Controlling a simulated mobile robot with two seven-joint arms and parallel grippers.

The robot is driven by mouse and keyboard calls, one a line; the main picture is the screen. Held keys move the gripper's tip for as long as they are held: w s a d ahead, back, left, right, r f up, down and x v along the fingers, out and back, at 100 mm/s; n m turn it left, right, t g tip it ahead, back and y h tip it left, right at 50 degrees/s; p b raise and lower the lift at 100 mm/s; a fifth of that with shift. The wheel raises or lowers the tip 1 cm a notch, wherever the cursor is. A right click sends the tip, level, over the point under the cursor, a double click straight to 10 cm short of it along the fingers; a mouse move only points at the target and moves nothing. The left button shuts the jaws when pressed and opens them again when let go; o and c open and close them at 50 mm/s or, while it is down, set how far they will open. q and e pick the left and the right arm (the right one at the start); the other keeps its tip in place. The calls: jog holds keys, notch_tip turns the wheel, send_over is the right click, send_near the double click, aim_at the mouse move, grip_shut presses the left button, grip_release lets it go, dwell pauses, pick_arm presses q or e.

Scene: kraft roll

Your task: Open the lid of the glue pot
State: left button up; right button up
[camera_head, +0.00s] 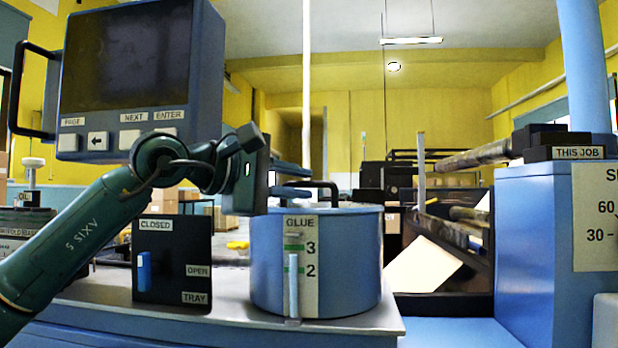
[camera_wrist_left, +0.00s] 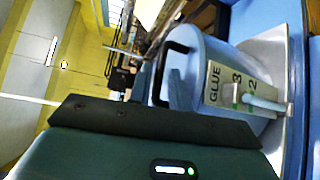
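The blue glue pot (camera_head: 352,262) stands on the bench, with a GLUE label and a level gauge on its front. Its lid (camera_head: 350,208) lies flat on top, closed. A black lid handle (camera_head: 325,184) arches above it. My left gripper (camera_head: 306,181) is at the handle's left side, its two fingers apart with a gap between them. I cannot tell whether they touch the handle. In the left wrist view the pot (camera_wrist_left: 215,62) appears sideways, with the black handle (camera_wrist_left: 160,70) rising from the lid. My right gripper is not in view.
A dark panel (camera_head: 172,240) marked CLOSED, OPEN and TRAY stands left of the pot. A monitor (camera_head: 135,60) hangs above my left arm. A blue cabinet (camera_head: 540,250) with a THIS JOB block (camera_head: 572,153) stands at right. Rollers (camera_head: 465,158) lie behind.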

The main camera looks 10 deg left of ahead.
pick_arm(q)
jog(key=shift+x, duration=1.4)
jog(key=shift+c, duration=0.3)
grip_shut()
